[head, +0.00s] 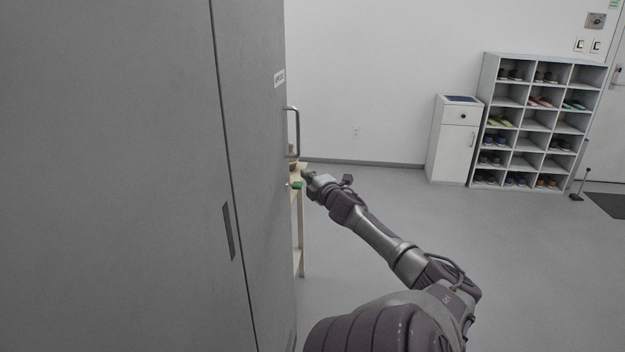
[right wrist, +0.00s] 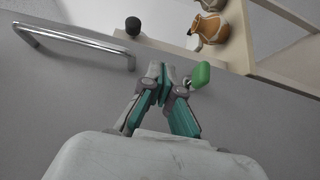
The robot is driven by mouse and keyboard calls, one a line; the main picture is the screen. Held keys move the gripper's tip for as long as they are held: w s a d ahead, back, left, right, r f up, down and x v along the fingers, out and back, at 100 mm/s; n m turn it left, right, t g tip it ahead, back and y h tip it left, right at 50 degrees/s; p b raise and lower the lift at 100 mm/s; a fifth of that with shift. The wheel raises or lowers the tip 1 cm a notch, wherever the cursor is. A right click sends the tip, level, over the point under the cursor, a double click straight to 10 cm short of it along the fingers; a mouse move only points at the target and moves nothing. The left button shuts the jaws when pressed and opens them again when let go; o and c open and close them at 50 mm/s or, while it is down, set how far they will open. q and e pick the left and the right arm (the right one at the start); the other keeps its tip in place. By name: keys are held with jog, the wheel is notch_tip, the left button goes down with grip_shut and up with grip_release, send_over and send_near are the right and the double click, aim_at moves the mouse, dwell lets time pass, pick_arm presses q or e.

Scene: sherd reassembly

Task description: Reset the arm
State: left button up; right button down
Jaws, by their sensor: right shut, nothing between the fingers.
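My right arm reaches forward from the bottom right in the head view. Its gripper (head: 307,178) is beside the edge of a grey cabinet door (head: 255,220), below the door's metal handle (head: 295,132). In the right wrist view the two fingers (right wrist: 165,78) are together with nothing between them. A green tag (right wrist: 201,75) with a small metal part is just right of the fingertips there; it also shows in the head view (head: 298,185). I cannot tell whether the fingers touch it. My left gripper is in neither view.
A light wooden stand (head: 299,235) is partly hidden behind the cabinet. Brown pots (right wrist: 209,28) and a dark round object (right wrist: 133,26) show near it. A white cabinet (head: 452,140) and a shoe rack (head: 530,125) stand at the back right. The floor between is clear.

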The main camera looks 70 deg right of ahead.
jog(key=v, duration=0.2)
jog(key=shift+s+a, duration=0.15)
jog(key=shift+s, duration=0.25)
